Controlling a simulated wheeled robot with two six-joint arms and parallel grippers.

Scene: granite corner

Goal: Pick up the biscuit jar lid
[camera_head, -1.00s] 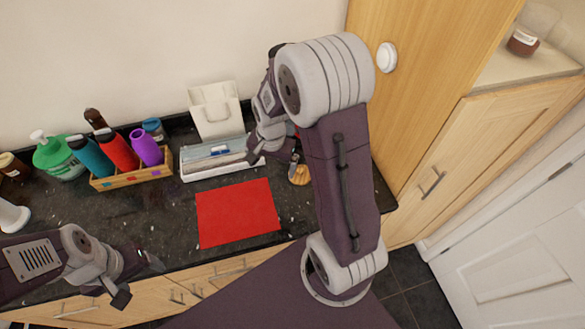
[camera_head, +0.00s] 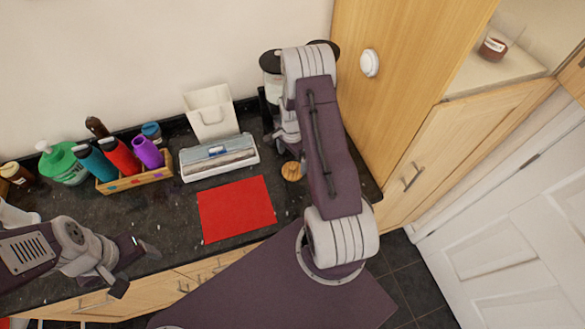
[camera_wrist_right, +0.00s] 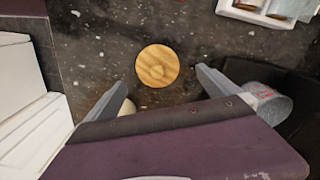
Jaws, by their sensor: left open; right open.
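In the head view the right fingertips are hidden by the arm. My left gripper (camera_head: 136,268) is open and empty over the counter's front left.
A red mat (camera_head: 237,208) lies mid-counter. Behind it are a long white tray (camera_head: 219,165) and a white box (camera_head: 210,112). A wooden crate of bottles (camera_head: 135,180) stands left. Dark-lidded canisters (camera_head: 271,62) stand behind my right arm, beside the tall cabinet (camera_head: 390,100).

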